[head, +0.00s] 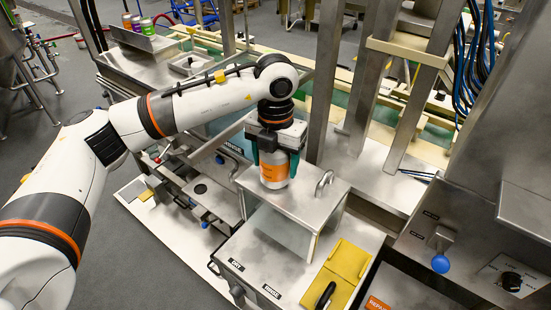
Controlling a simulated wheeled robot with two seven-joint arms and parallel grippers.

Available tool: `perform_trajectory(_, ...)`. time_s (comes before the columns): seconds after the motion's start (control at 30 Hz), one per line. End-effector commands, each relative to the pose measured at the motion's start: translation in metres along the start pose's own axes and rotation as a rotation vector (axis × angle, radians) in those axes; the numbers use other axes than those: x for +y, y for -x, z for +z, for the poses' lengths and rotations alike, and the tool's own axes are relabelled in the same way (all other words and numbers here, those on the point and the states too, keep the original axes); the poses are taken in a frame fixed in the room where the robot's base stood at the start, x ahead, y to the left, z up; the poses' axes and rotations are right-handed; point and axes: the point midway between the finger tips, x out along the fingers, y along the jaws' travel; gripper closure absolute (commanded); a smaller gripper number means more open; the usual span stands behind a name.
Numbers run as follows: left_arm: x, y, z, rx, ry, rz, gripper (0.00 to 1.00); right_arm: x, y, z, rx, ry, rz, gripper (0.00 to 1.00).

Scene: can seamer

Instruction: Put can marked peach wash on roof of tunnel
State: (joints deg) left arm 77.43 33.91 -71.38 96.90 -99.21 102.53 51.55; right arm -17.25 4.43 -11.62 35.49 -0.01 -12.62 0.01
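A silver can with an orange label (274,172) is between the fingers of my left gripper (275,160). The fingers lie against both sides of the can, and the gripper hides its top. The label's writing is too small to read. The can is upright over the back left part of the tunnel's flat metal roof (306,195). Its base looks at or very near the roof; I cannot tell if it touches. My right gripper is not in view.
A bent metal handle (324,182) rises from the roof just right of the can. A steel post (326,80) stands behind. A yellow folded piece (345,265) lies on the bench at the front right. Several coloured cans (147,27) stand at the back left.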

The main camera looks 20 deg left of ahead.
Motion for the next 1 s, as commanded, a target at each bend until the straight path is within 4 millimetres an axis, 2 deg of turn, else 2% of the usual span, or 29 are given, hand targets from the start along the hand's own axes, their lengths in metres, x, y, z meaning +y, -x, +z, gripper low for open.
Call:
perform_trajectory(0.07, 0.000, 0.000, 0.000, 0.000, 0.000, 0.000, 0.19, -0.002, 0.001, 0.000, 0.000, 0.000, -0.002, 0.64)
perform_trajectory(0.43, 0.000, 0.006, 0.000, 0.000, 0.000, 0.000, 0.19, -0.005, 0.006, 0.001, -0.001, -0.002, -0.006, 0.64)
perform_trajectory(0.47, 0.000, 0.007, -0.001, 0.002, 0.000, 0.000, 0.19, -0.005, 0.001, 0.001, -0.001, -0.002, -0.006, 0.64)
perform_trajectory(0.57, 0.001, 0.022, -0.001, 0.006, 0.000, 0.001, 0.19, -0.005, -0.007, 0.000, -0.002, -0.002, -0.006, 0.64)
perform_trajectory(0.8, 0.001, 0.074, -0.001, 0.006, 0.000, 0.001, 0.19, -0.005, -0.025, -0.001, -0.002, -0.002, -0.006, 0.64)
perform_trajectory(1.0, 0.000, 0.110, -0.001, 0.003, 0.001, -0.001, 0.19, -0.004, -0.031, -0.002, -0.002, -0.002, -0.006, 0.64)
